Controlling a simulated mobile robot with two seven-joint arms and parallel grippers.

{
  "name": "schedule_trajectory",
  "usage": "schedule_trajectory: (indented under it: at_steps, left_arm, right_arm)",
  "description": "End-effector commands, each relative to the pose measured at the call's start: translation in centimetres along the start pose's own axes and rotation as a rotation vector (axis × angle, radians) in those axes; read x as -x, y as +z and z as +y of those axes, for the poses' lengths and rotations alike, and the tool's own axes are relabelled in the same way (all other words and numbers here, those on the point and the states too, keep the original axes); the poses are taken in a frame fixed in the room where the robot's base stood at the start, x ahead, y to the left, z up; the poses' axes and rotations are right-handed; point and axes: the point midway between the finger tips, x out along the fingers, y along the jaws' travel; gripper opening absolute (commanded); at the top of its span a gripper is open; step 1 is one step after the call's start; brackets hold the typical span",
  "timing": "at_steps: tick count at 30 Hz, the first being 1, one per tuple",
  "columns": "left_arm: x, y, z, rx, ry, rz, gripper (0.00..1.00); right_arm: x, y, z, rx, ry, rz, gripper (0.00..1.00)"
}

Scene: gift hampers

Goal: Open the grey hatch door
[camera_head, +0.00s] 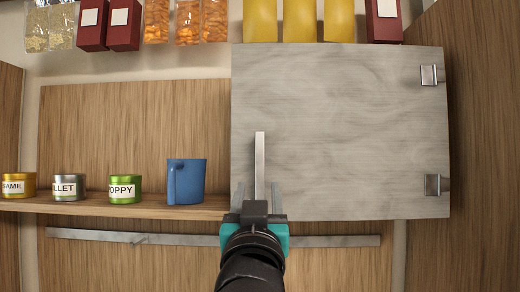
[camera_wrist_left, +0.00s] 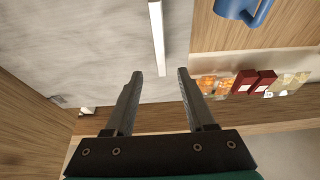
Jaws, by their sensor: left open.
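The grey hatch door (camera_head: 345,130) is a flat panel on the right half of the shelf unit and looks shut. Its two metal hinges (camera_head: 433,185) are on the right edge. A vertical bar handle (camera_head: 260,150) is near its left edge; it also shows in the left wrist view (camera_wrist_left: 157,35). My left gripper (camera_head: 260,188) is open at the lower part of the handle. In the left wrist view the handle's end appears between the two fingertips (camera_wrist_left: 160,74). I cannot tell whether the fingers touch it. My right gripper is not in view.
A blue mug (camera_head: 188,182) stands on the wooden shelf (camera_head: 150,206) left of the door, beside a green tin (camera_head: 125,189) and other tins. A grey rail (camera_head: 330,241) runs below. Red boxes (camera_head: 124,25) and several bags stand above. A wooden side wall (camera_head: 480,150) is at the right.

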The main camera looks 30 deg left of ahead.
Motion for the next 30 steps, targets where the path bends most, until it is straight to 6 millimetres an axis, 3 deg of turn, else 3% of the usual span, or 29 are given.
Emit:
schedule_trajectory:
  at_steps: [3, 15, 22, 30]
  left_arm:
    - [-2.8, -0.2, -0.2, -0.005, -0.006, 0.0, 0.55]
    - [-9.9, -0.2, -0.1, -0.003, -0.004, -0.002, 0.55]
    - [-12.1, -0.1, -0.1, -0.001, -0.003, -0.001, 0.55]
    - [-12.6, 0.0, -0.1, 0.0, -0.002, 0.0, 0.55]
  right_arm:
    - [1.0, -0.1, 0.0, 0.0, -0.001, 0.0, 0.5]
    - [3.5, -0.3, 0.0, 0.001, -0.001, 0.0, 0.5]
    - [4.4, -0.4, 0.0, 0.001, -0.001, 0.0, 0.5]
    - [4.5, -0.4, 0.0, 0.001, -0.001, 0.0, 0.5]
